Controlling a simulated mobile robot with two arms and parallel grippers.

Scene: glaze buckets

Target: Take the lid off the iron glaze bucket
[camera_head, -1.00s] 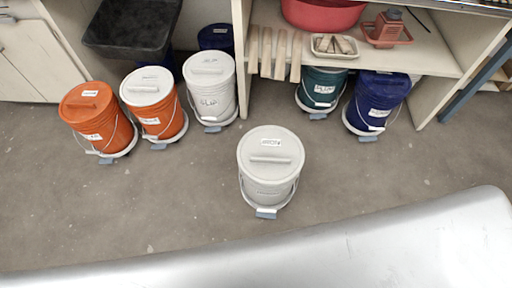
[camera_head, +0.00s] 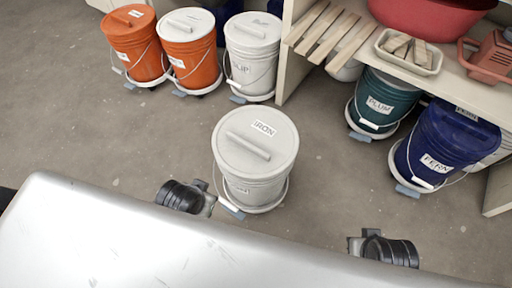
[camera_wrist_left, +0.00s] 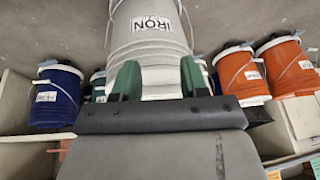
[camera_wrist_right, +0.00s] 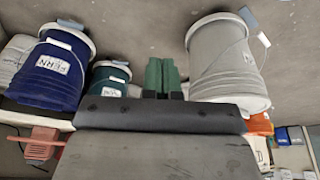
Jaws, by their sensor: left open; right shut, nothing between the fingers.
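The iron glaze bucket (camera_head: 254,182) is light grey and stands upright on the floor in the middle of the head view. Its lid (camera_head: 255,140) is on, with a bar handle (camera_head: 248,146) across the top and an IRON label. In the left wrist view the bucket (camera_wrist_left: 150,65) shows upside down behind my open, empty left gripper (camera_wrist_left: 160,78). My right gripper (camera_wrist_right: 162,75) is shut and empty, with the bucket (camera_wrist_right: 228,70) to its right in that view. In the head view both wrists show near the bucket's front, left and right of it; their fingertips are hidden.
Two orange buckets (camera_head: 190,60) and a white slip bucket (camera_head: 253,65) stand behind left. A green plum bucket (camera_head: 383,100) and a blue fern bucket (camera_head: 445,145) stand to the right by the shelf (camera_head: 465,90). Floor around the iron bucket is clear.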

